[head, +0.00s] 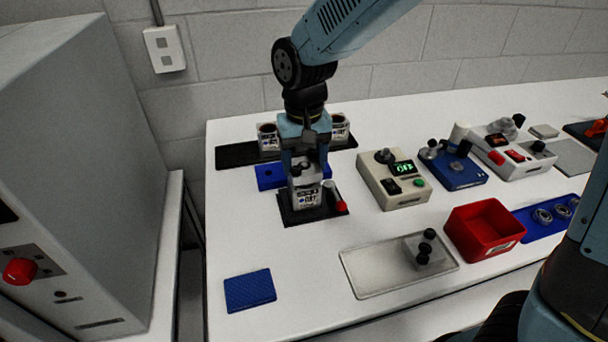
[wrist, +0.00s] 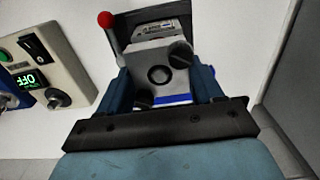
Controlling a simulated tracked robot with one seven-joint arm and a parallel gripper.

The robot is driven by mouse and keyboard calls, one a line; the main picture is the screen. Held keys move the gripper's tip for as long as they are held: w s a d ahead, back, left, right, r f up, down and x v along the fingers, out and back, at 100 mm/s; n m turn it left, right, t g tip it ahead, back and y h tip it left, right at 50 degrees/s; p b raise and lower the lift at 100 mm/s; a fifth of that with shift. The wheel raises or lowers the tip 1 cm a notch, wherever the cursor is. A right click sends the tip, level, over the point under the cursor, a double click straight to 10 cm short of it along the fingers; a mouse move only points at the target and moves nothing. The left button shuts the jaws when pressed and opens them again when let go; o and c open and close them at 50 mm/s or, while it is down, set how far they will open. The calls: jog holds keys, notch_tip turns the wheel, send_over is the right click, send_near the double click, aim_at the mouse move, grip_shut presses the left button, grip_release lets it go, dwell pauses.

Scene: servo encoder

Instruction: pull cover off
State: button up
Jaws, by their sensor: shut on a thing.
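The servo encoder unit (head: 306,196) stands on a black base plate (head: 297,219) on the white table. A lever with a red knob (head: 341,207) rises at its right side; the red knob shows at the upper left in the wrist view (wrist: 106,19). The light grey cover (wrist: 176,66), with dark round knobs and a dark central hole, lies between my fingers. My gripper (head: 306,164) points down over the unit, its blue fingers shut on the cover from both sides. I cannot tell whether the cover is seated on the unit or lifted slightly.

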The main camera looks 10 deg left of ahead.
jog(key=shift+r, duration=0.85)
jog(key=shift+r, duration=2.95)
jog(key=shift+s, duration=0.15)
